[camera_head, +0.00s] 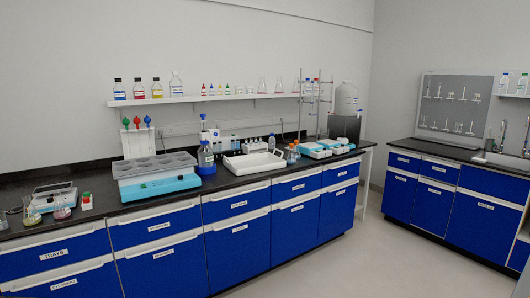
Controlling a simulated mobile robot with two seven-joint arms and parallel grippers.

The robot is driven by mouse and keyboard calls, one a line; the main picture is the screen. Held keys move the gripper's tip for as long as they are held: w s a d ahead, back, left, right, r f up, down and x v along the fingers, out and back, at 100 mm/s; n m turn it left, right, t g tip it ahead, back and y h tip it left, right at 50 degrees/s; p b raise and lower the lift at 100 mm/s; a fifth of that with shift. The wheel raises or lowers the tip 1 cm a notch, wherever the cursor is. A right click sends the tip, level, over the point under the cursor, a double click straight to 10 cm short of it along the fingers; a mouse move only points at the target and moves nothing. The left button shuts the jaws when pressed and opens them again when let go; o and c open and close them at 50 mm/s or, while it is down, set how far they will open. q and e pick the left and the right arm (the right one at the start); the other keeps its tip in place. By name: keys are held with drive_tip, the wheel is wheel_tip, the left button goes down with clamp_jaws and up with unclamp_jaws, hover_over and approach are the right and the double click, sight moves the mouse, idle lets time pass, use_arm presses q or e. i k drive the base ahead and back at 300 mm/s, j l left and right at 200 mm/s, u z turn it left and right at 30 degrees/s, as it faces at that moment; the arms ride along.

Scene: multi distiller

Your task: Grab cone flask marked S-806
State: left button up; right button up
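Several cone flasks are in view, but no marking S-806 can be read on any of them. At the left end of the black bench stand a flask with yellowish liquid (32,217) and a flask with pink liquid (62,211), near a balance. Small flasks with orange or brown contents (292,156) stand further along the bench, left of the blue-white devices. Clear empty-looking cone flasks (263,87) stand on the wall shelf. Neither of my grippers is in view.
The black bench (120,215) over blue drawers carries a balance (53,196), a blue-grey bath with round wells (155,175), a blue bottle (206,158) and a white tray (254,163). Open floor (350,255) lies before a second bench with a sink at right.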

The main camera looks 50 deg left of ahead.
sight(297, 154)
drive_tip(key=u, duration=1.4)
drive_tip(key=i+j+u, duration=0.3)
drive_tip(key=i+u, duration=0.3)
drive_tip(key=i+j+z, duration=0.1)
drive_tip(key=i, duration=0.25)
drive_tip(key=i+j+z, duration=0.1)
drive_tip(key=i, duration=0.3)
drive_tip(key=i+j+z, duration=0.1)
drive_tip(key=i+j, duration=0.15)
drive_tip(key=i+l+z, duration=0.1)
drive_tip(key=z, duration=0.3)
drive_tip(key=i+z, duration=0.45)
drive_tip(key=i+j+z, duration=0.1)
drive_tip(key=z, duration=0.3)
drive_tip(key=i+l+z, duration=0.1)
drive_tip(key=i+z, duration=0.2)
drive_tip(key=i, duration=0.25)
drive_tip(key=i+z, duration=0.3)
drive_tip(key=i, duration=0.3)
drive_tip(key=i+l+u, duration=0.1)
drive_tip(key=i+u, duration=0.25)
drive_tip(key=i, duration=0.15)
drive_tip(key=i+l+u, duration=0.2)
drive_tip(key=i+u, duration=0.15)
drive_tip(key=i, duration=0.15)
drive_tip(key=i+l+u, duration=0.25)
drive_tip(key=u, duration=0.15)
drive_tip(key=i+l+u, duration=0.4)
